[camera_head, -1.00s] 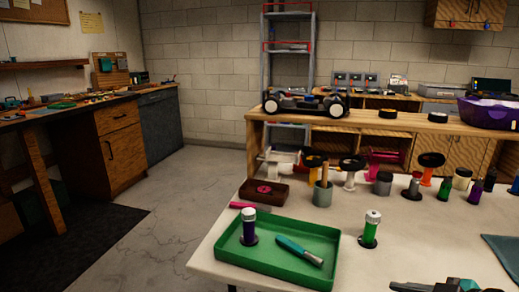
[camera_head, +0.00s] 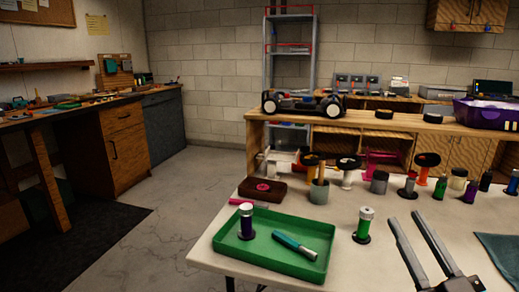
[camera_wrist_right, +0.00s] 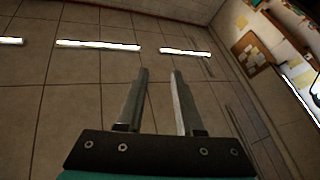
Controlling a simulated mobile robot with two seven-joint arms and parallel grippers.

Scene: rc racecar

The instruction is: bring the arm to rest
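My right gripper (camera_head: 408,226) is at the lower right of the head view, above the white table. Its two long fingers are apart, with nothing between them. In the right wrist view the gripper (camera_wrist_right: 160,75) also shows open and empty, pointing up toward the ceiling and its lights. My left gripper is in neither view.
Several bottles and holders line the table's back. An RC car (camera_head: 303,104) sits on the wooden shelf (camera_head: 350,121).

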